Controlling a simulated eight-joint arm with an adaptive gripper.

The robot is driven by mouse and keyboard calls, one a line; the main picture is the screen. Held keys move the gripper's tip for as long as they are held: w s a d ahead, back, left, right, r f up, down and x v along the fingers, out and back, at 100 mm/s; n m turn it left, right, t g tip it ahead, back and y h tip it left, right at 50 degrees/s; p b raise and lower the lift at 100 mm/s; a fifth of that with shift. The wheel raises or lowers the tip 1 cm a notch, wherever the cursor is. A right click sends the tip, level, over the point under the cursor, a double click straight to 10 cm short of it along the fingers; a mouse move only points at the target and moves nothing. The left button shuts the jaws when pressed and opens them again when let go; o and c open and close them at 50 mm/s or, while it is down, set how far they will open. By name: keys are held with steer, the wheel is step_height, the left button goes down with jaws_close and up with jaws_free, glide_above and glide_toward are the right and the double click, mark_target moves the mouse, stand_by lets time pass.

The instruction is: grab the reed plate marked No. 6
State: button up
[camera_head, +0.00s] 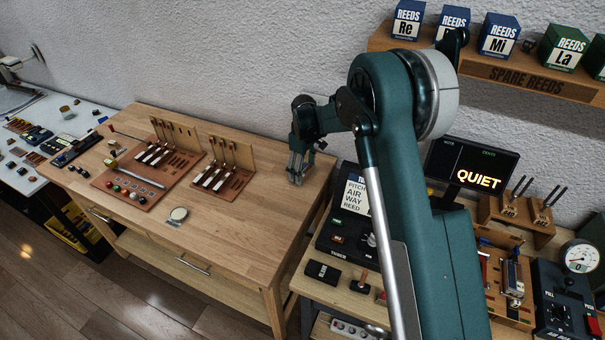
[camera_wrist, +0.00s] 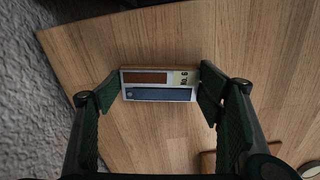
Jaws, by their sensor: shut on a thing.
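The reed plate marked No. 6 (camera_wrist: 160,93) shows in the wrist view, a small pale block with a brown strip, a blue-grey strip and a "NO. 6" label at its right end. My gripper (camera_wrist: 159,88) is shut on it, with one dark green finger pad at each short end. Wood grain lies behind the plate; I cannot tell whether the plate touches the table. In the head view my gripper (camera_head: 296,177) points down over the back right part of the wooden table, and the plate cannot be made out there.
On the wooden table (camera_head: 235,240), two brown tool boards (camera_head: 133,192) (camera_head: 224,186) stand left of my gripper. A round pale disc (camera_head: 179,213) lies near the front. A tuner console (camera_head: 345,235) stands to the right. The table's middle is clear.

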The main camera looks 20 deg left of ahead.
mark_target(303, 171)
steer(key=shift+r, duration=0.1)
step_height(303, 171, up, 10)
stand_by(0.8)
stand_by(0.5)
